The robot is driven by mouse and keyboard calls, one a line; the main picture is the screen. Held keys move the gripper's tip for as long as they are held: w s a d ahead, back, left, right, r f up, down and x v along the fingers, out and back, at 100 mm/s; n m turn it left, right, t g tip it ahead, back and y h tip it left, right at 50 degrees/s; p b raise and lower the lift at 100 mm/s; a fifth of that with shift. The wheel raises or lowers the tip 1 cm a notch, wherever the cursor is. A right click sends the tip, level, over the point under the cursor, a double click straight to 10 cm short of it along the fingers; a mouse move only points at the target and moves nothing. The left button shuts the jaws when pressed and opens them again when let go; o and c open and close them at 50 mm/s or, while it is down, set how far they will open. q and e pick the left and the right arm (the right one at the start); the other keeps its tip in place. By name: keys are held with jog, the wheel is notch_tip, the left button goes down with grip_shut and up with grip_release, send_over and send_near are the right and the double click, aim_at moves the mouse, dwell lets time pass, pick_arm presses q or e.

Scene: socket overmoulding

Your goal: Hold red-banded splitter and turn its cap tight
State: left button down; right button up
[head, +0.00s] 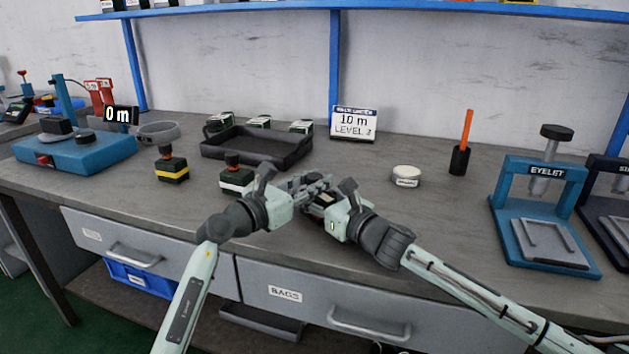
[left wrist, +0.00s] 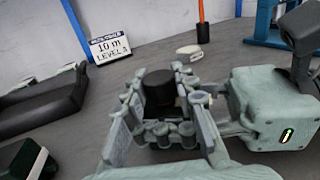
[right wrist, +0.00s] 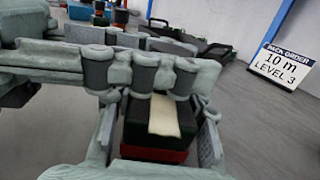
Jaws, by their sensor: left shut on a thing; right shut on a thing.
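The red-banded splitter is mostly hidden between my two grippers above the front of the bench. In the right wrist view its black body (right wrist: 152,125) shows a cream strip on one face and a red band (right wrist: 152,152) low down. My right gripper (right wrist: 160,118) is shut on this body. In the left wrist view a black round cap (left wrist: 158,90) stands between the fingers of my left gripper (left wrist: 160,118), which is shut on it. In the head view the left gripper (head: 300,187) and right gripper (head: 328,198) meet closely. Whether the cap is seated cannot be told.
A yellow-banded splitter (head: 172,169) and a white-banded splitter (head: 236,180) stand left of my grippers. Behind them is a dark tray (head: 230,152). An order sign (head: 354,124), white puck (head: 406,176), orange-handled tool (head: 466,130) and eyelet press (head: 545,205) stand behind and right.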

pick_arm(q)
jog(key=m+g+h, duration=0.4)
jog(key=g, duration=0.1)
jog(key=shift+w, duration=0.1)
pick_arm(e)
jog(key=shift+a, duration=0.1)
pick_arm(q)
jog(key=m+g+h, duration=0.1)
jog(key=m+g, duration=0.1)
jog(key=g, duration=0.2)
jog(key=m+g+h, duration=0.1)
jog(key=m+g, duration=0.2)
jog(key=g, duration=0.1)
pick_arm(e)
jog(key=shift+s, duration=0.1)
pick_arm(q)
jog(key=shift+m, duration=0.3)
pick_arm(e)
jog(key=shift+f, duration=0.1)
pick_arm(q)
jog(key=shift+r+g, duration=0.15)
jog(key=shift+g, duration=0.35)
pick_arm(e)
jog(key=shift+a, duration=0.1)
pick_arm(q)
jog(key=shift+r+m, duration=0.15)
jog(key=shift+m, duration=0.15)
pick_arm(e)
jog(key=shift+f, duration=0.15)
